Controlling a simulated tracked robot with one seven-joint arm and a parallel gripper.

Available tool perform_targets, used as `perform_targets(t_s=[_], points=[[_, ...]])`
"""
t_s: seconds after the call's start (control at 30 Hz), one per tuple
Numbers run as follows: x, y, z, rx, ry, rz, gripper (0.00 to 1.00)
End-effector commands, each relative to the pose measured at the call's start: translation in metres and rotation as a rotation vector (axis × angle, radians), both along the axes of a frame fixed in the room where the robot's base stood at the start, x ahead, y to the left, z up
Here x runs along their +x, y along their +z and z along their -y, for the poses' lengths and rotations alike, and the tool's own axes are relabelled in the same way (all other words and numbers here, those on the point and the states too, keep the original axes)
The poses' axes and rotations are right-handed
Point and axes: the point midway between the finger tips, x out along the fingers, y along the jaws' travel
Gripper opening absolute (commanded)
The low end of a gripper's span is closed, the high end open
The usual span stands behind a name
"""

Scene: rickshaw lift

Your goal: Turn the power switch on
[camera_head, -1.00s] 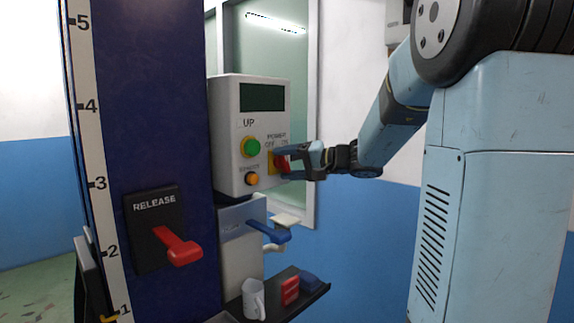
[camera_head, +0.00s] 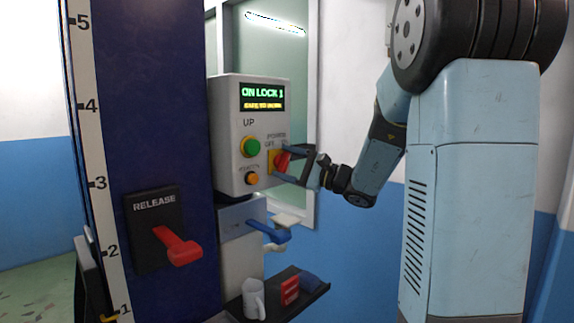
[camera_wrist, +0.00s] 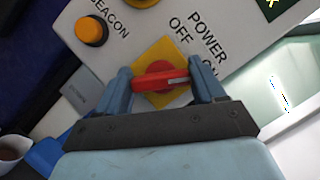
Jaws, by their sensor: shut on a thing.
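The box display (camera_head: 262,97) is lit and reads "ON LOCK 1" in green, with a smaller yellow line below.
A green UP button (camera_head: 250,147) and an orange beacon button (camera_head: 251,178) are beside the switch. Below are a blue lever (camera_head: 268,230) and a shelf (camera_head: 311,297) with a white mug (camera_head: 253,298). A red RELEASE lever (camera_head: 178,246) is on the dark blue column.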

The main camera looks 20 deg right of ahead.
Motion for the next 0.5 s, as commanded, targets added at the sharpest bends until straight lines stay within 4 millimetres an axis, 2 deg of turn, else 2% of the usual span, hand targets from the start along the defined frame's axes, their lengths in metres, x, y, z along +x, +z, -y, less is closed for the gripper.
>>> perform_targets(t_s=[0.03,0.5], points=[[0.0001,-0.0055,0.0023,0.023,-0.007,-0.025,0.38],[0.0001,-0.0062,0.0017,0.161,-0.006,-0.103,0.35]])
